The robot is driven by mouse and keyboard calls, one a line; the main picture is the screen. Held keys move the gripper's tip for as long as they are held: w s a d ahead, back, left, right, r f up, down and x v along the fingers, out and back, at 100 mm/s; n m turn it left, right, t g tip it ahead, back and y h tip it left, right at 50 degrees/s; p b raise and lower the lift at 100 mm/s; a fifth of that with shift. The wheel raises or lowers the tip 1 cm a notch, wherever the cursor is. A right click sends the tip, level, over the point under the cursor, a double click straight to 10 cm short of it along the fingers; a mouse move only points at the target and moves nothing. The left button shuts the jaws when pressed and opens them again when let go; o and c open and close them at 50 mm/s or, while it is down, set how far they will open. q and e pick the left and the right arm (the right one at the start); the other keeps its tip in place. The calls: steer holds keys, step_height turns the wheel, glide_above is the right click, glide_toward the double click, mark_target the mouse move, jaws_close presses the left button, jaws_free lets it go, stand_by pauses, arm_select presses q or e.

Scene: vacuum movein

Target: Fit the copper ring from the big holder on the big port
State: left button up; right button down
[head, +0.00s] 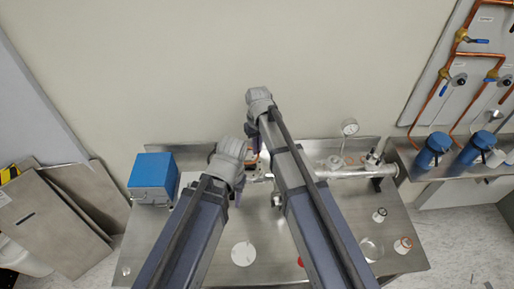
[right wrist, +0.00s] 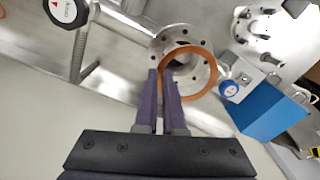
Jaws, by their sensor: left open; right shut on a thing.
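My right gripper (right wrist: 164,76) is shut on the copper ring (right wrist: 215,76), gripping it at its left edge. In the right wrist view the ring overlaps the steel port flange (right wrist: 168,42), which has bolt holes and a dark opening. The ring sits off to the lower right of the flange; I cannot tell whether they touch. In the head view my right gripper (head: 254,148) is largely hidden by its arm, above the steel pipework. My left gripper (head: 238,196) is open and empty, lower and left of it. Two small white holders (head: 380,214) (head: 403,244) stand at the table's right.
A blue box (head: 153,172) stands at the table's left, and a steel pipe (head: 345,174) runs along the back right. A gauge (head: 349,127) rises behind it. A glass dish (head: 371,248) and a white disc (head: 243,253) lie towards the front of the steel table (head: 345,215).

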mark_target(257, 163)
steer(key=shift+f+b, duration=2.25)
steer(key=shift+f, duration=0.25)
steer(key=shift+f+b, duration=0.4)
steer(key=c, duration=0.9)
jaws_free()
steer(key=shift+r, duration=0.1)
steer(key=r+p, duration=0.7)
steer(key=p, duration=0.1)
steer(key=shift+d+r, duration=0.2)
steer(key=shift+r, duration=0.15)
